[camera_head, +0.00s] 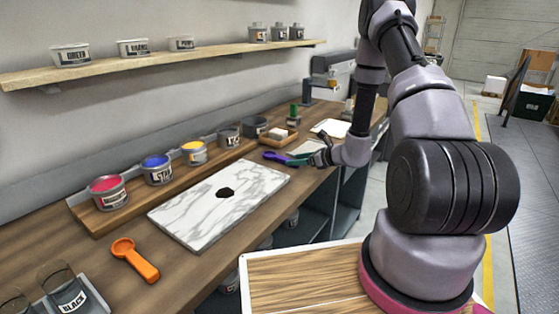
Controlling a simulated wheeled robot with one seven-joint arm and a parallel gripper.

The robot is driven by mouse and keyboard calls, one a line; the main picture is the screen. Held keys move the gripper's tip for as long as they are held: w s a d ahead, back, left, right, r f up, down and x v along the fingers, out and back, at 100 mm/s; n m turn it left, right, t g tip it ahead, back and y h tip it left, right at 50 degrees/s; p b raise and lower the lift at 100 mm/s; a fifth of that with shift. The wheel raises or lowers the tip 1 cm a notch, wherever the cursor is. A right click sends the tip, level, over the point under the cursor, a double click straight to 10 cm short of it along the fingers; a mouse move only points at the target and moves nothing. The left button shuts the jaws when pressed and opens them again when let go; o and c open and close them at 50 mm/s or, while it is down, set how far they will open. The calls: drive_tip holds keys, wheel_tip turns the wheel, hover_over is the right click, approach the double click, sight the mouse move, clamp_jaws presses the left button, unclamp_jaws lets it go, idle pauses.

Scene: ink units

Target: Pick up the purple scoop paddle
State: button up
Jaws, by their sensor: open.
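The purple scoop paddle (272,156) lies on the wooden bench beyond the marble slab, near the bench's front edge. A teal-green tool (301,160) lies just right of it; the two appear to touch or overlap, and I cannot tell which. My gripper (318,158) is at the end of my arm, low over the bench to the right of the purple paddle, by the teal tool. It is open. Its fingers are small and dark here, and I cannot tell whether they touch anything.
A white marble slab (225,205) with a black ink blot lies nearer. An orange scoop (134,260) lies at the front left. Several ink cans, including a red one (108,192), stand along the back. A wooden tray (279,137) and white paper (332,128) lie behind my gripper.

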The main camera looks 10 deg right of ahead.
sight(286, 159)
drive_tip(key=shift+w+r+x, duration=0.1)
drive_tip(key=shift+r+x, duration=0.05)
drive_tip(key=shift+x, duration=1.2)
drive_tip(key=shift+w+r+x, duration=0.1)
drive_tip(key=shift+x, duration=1.3)
drive_tip(key=shift+d, duration=0.1)
clamp_jaws()
